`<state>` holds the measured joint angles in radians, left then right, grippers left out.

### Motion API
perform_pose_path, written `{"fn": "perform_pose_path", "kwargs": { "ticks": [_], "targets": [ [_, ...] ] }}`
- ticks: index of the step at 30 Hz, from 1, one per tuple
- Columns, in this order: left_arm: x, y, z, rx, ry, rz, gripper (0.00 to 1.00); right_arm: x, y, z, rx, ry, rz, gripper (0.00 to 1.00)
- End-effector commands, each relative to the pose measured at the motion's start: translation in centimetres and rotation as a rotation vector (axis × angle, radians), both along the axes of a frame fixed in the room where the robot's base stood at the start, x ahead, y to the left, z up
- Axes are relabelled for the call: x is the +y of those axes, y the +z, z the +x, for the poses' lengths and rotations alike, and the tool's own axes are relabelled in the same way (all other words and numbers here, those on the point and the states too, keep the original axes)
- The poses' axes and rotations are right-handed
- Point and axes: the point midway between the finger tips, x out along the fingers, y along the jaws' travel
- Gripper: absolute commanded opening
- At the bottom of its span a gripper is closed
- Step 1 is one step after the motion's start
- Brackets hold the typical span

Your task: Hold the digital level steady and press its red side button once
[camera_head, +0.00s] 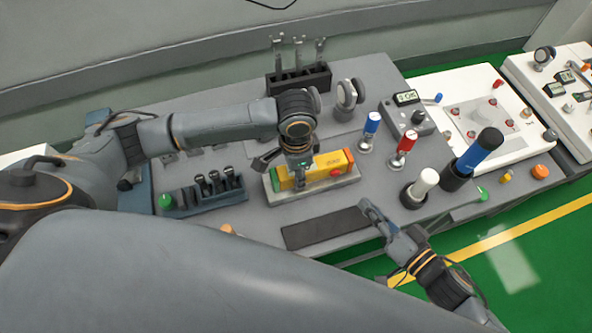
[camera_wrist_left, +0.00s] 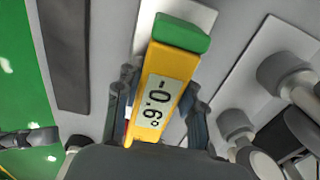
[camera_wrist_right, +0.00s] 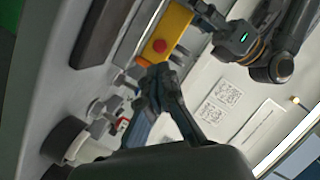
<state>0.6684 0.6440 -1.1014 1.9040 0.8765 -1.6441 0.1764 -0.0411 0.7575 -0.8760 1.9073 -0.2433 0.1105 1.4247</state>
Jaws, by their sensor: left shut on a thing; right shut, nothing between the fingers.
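The digital level (camera_head: 328,167) is a yellow bar with green and orange ends, lying along a pale base plate on the grey cart top. My left gripper (camera_head: 287,171) is shut on it near its left part; the left wrist view shows a finger on each side of the level (camera_wrist_left: 163,85), with its digit display facing up. The red side button (camera_head: 337,171) shows on the front face, and also in the right wrist view (camera_wrist_right: 160,46). My right gripper (camera_head: 370,208) is shut and empty, in front and to the right of the level, apart from the button.
A dark flat strip (camera_head: 325,228) lies in front of the level. A dark tool rack (camera_head: 203,195) stands left, and a black holder (camera_head: 298,82) behind. Blue and red knobbed posts (camera_head: 404,147), and white and blue cylinders (camera_head: 479,150), stand to the right.

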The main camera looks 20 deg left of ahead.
Motion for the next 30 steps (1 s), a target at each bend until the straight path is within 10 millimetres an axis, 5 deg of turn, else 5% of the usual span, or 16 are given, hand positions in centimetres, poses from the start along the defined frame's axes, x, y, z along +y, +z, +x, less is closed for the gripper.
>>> {"fn": "perform_pose_path", "kwargs": {
  "ticks": [17,24,30],
  "targets": [
    [0.0,0.0,0.0,-0.001,0.0,-0.001,0.0,1.2,-0.6,-0.4,-0.019,-0.026,-0.049,0.0],
    [0.0,0.0,0.0,0.0,0.0,0.0,0.0,4.3,-2.2,-1.6,-0.091,-0.165,-0.296,0.0],
    [0.0,0.0,0.0,0.0,0.0,0.0,0.0,4.4,-2.2,-2.3,-0.107,-0.32,-0.554,0.0]
  ]
}}
